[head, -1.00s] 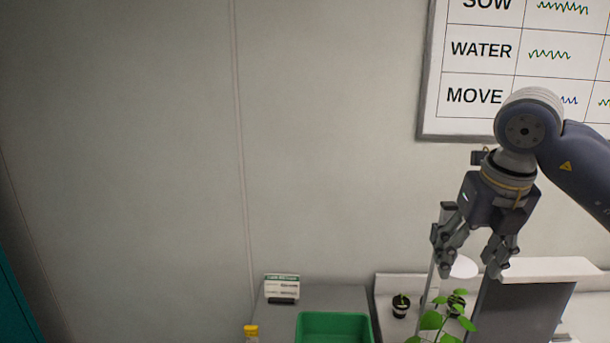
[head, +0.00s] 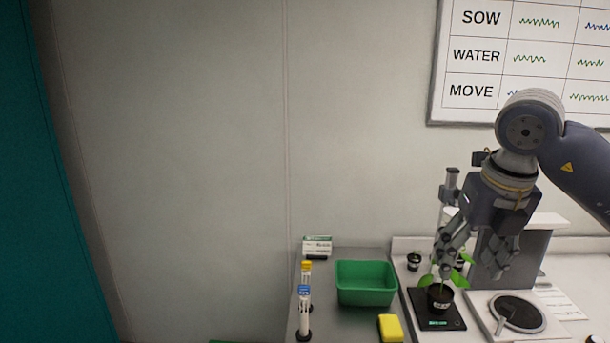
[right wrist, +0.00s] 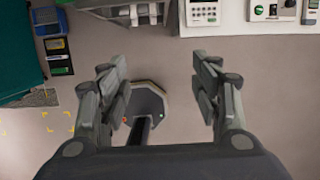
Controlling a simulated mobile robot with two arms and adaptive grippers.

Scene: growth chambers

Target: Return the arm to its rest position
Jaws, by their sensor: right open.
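My right arm comes in from the right in the head view, with the forearm pointing down. My right gripper (head: 478,255) hangs with its fingers down, in front of the bench equipment. In the right wrist view the gripper (right wrist: 165,95) has its two fingers wide apart with nothing between them. Below them are the floor and a dark base with a post (right wrist: 148,105). My left gripper is not in view.
A potted plant (head: 440,297) stands on a black scale (head: 436,316) below the gripper in the picture. A green tub (head: 366,284), a yellow sponge (head: 390,328) and two capped tubes (head: 304,311) are on the bench to the left. A wall chart (head: 530,60) hangs behind.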

